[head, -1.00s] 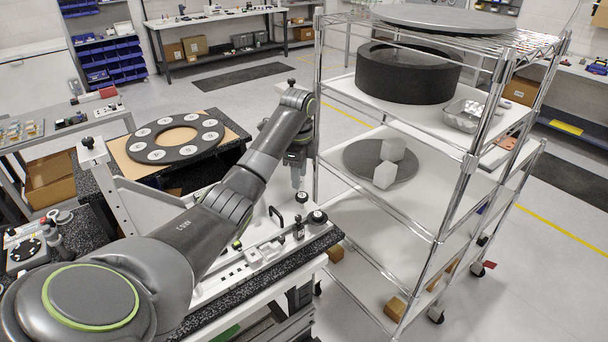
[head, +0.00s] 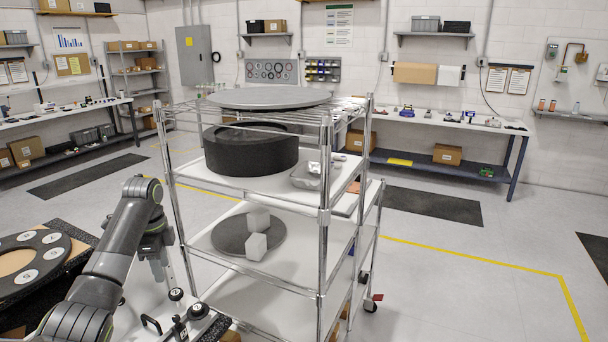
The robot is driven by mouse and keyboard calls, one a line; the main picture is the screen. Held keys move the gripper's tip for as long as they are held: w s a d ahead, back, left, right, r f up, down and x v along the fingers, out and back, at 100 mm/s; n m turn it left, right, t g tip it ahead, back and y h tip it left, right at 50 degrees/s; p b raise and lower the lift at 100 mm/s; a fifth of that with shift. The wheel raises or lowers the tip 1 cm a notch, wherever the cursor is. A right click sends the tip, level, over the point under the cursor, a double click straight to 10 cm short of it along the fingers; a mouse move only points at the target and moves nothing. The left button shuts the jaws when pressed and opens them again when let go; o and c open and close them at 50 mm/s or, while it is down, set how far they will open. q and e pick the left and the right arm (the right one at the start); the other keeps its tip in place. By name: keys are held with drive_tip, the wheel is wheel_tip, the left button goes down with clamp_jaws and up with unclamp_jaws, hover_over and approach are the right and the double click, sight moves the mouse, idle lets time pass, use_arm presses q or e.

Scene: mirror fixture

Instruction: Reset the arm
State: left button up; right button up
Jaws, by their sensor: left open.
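My left arm (head: 108,268) comes in from the lower left of the head view, bent at an elbow near the top. My left gripper (head: 158,276) hangs down from it, small in the picture, over the white worktop (head: 132,312) and left of the wire cart. It is open and I see nothing held in it. My right gripper is not in view.
The chrome wire cart (head: 325,200) stands close to the right of my left arm. It carries a grey disc (head: 268,97), a black ring (head: 250,154) and white blocks (head: 257,246). A black disc with round white pads (head: 35,255) lies at left. Floor is free at right.

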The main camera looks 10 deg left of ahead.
use_arm(q)
drive_tip(key=s+d+f+n+t+y, duration=0.1)
drive_tip(key=s+d+f+n, duration=0.25)
drive_tip(key=s+f, duration=0.7)
drive_tip(key=s+d+f+n+t, duration=0.1)
drive_tip(key=s+d+f+n, duration=0.25)
drive_tip(key=s+f, duration=0.65)
drive_tip(key=s+d+r+n+t, duration=0.15)
drive_tip(key=s+n, duration=0.25)
drive_tip(key=s, duration=0.6)
drive_tip(key=s+d+r+n, duration=0.1)
drive_tip(key=s+d+n, duration=0.25)
drive_tip(key=s, duration=0.65)
wheel_tip(320, 180, down, 34)
drive_tip(key=a+g+b, duration=0.1)
drive_tip(key=a+b, duration=0.1)
drive_tip(key=b, duration=0.6)
drive_tip(key=s+f+b, duration=0.3)
drive_tip(key=s+f, duration=0.4)
drive_tip(key=f, duration=0.3)
drive_tip(key=s+d+f+g+b, duration=0.1)
drive_tip(key=s+f+b, duration=0.2)
drive_tip(key=s+f, duration=0.5)
drive_tip(key=shift+d+f+b, duration=0.15)
drive_tip(key=shift+f+b, duration=0.15)
drive_tip(key=shift+f, duration=1.15)
